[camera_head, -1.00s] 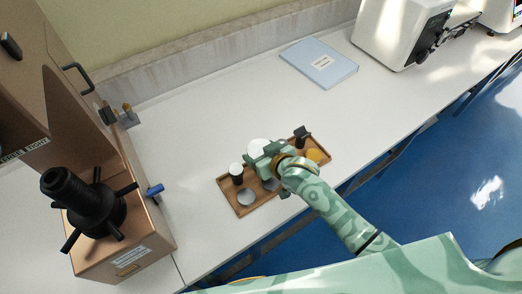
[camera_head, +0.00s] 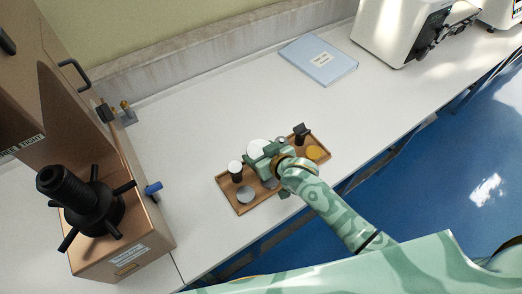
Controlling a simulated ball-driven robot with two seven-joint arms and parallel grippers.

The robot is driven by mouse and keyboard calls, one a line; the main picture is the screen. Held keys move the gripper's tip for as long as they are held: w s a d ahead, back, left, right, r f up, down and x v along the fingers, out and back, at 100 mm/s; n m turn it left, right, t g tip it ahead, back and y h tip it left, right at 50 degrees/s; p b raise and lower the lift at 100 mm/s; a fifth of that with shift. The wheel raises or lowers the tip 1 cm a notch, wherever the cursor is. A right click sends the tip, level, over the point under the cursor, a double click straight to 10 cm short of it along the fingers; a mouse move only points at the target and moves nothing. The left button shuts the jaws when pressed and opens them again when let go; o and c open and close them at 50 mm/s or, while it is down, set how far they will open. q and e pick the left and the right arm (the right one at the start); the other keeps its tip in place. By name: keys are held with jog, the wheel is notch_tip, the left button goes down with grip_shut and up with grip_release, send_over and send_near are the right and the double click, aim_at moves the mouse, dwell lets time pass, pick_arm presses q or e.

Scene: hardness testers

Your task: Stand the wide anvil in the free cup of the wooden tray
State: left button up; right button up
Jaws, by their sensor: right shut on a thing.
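The wooden tray (camera_head: 240,211) lies on the white bench near its front edge. My right gripper (camera_head: 261,163) is above the tray's middle, seen from above and behind. It is shut on a wide, pale round piece that looks like the wide anvil (camera_head: 258,147). The anvil's white top shows just beyond the gripper; its lower part is hidden, so I cannot tell whether it touches the tray. A grey disc (camera_head: 271,183) shows partly beside the gripper. The free cup cannot be made out; the hand and wrist cover the tray's middle. My left gripper is not in view.
The tray also holds a black cylinder with a white top (camera_head: 235,171), a grey disc (camera_head: 246,195), a black notched piece (camera_head: 301,134) and a yellow disc (camera_head: 313,153). A brown tester (camera_head: 125,245) stands left. A blue folder (camera_head: 318,62) lies behind; bench between is clear.

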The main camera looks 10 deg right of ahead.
jog(key=shift+f+b, duration=0.3)
jog(key=shift+f, duration=0.3)
dwell(0.4)
jog(key=o, duration=1)
jog(key=shift+f, duration=0.15)
jog(key=shift+c, duration=1.1)
